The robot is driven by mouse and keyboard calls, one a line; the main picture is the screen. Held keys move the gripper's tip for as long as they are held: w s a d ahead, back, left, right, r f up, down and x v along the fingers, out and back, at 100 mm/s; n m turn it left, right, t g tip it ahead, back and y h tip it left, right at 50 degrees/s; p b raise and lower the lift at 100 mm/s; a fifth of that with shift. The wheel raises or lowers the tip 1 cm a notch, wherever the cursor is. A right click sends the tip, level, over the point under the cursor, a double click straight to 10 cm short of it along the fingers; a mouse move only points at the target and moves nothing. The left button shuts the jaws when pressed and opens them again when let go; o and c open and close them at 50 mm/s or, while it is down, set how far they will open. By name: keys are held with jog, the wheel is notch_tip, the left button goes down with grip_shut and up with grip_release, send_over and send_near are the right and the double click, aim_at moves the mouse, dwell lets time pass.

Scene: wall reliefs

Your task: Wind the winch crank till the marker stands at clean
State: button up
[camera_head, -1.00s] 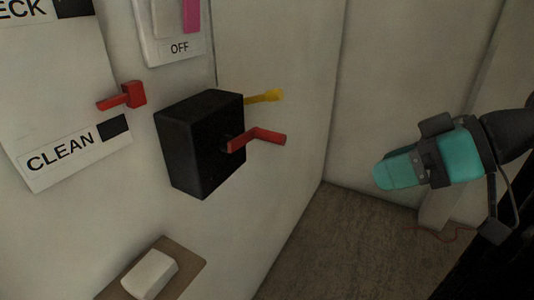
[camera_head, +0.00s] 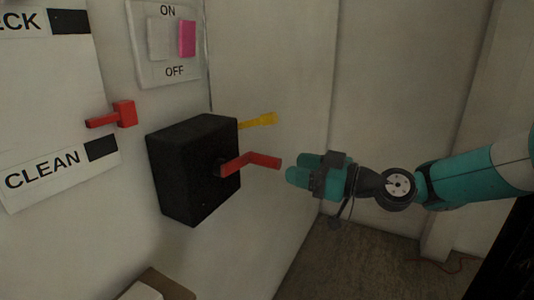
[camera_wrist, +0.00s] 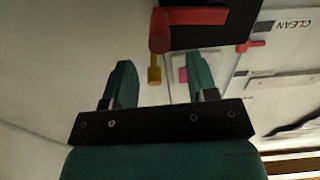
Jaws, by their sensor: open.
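The black winch box (camera_head: 192,168) is on the wall, with a red crank (camera_head: 248,163) on its face whose handle points right toward my gripper. The crank also shows in the wrist view (camera_wrist: 186,17), beyond the fingertips. The red marker (camera_head: 112,115) stands on the white board a little above the CLEAN label (camera_head: 45,170) and its black square. It also shows in the wrist view (camera_wrist: 249,44). My gripper (camera_head: 289,171) is open and empty, its fingertips just right of the crank handle and apart from it.
A yellow lever (camera_head: 259,120) sticks out behind the winch box. An ON/OFF switch plate (camera_head: 167,43) with a pink piece is above it. A tan ledge with a white block (camera_head: 142,291) is below. Free space lies right of the box, before the bare wall.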

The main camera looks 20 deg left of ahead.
aim_at(251, 158)
jog(key=a, duration=0.2)
jog(key=a+p, duration=0.1)
jog(key=a, duration=0.2)
jog(key=a+p, duration=0.1)
jog(key=a, duration=0.2)
jog(key=shift+w+a, duration=0.1)
jog(key=shift+w, duration=0.25)
grip_shut()
